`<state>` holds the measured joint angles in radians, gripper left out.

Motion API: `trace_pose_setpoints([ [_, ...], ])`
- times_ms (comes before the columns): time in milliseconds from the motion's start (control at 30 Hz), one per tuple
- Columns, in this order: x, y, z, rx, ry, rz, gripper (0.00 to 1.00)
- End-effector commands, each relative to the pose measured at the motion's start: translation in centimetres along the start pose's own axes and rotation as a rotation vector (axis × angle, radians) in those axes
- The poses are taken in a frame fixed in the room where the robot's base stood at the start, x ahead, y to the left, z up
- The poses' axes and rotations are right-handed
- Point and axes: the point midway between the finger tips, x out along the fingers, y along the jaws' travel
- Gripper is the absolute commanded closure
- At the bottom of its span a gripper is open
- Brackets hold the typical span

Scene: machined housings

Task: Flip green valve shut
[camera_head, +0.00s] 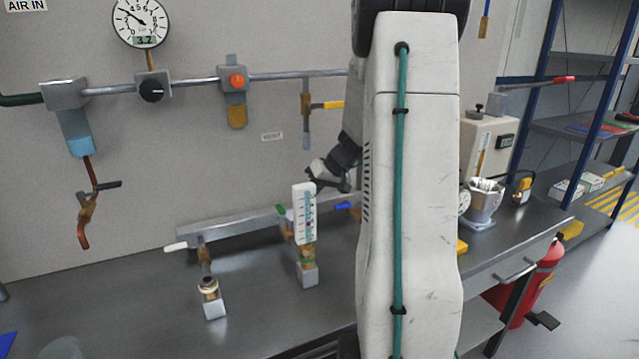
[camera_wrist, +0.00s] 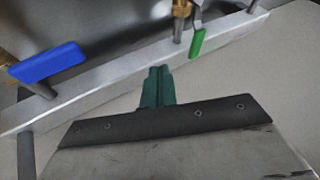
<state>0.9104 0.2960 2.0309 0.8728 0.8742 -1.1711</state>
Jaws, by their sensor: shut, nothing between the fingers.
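The green valve handle (camera_wrist: 197,42) shows in the wrist view, right of and beyond my gripper (camera_wrist: 157,86), beside a brass fitting (camera_wrist: 182,8). It sits against the long grey manifold bar (camera_wrist: 112,78). My gripper is shut and empty, with its fingertips close to the bar and apart from the green handle. In the head view the green handle (camera_head: 281,209) peeks out left of a white flow meter (camera_head: 304,214), which hides most of its valve. My arm hides part of the area right of it.
A blue handle (camera_wrist: 48,62) stands on the same bar, left of my gripper in the wrist view. A white handle (camera_head: 176,246) sits at the bar's left end. A pipe with a gauge (camera_head: 141,20) and knobs runs along the wall above.

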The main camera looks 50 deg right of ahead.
Motion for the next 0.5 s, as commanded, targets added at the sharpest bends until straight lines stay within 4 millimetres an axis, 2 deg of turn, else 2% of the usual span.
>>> trace_pose_setpoints([
  [33,1.3,-0.2,0.1,-0.002,-0.005,-0.004,1.00],
  [100,2.6,-0.1,0.1,0.000,-0.004,-0.002,1.00],
  [300,3.7,-2.8,0.0,-0.004,-0.001,-0.002,1.00],
  [500,4.2,-3.6,0.0,-0.003,0.000,0.000,1.00],
])
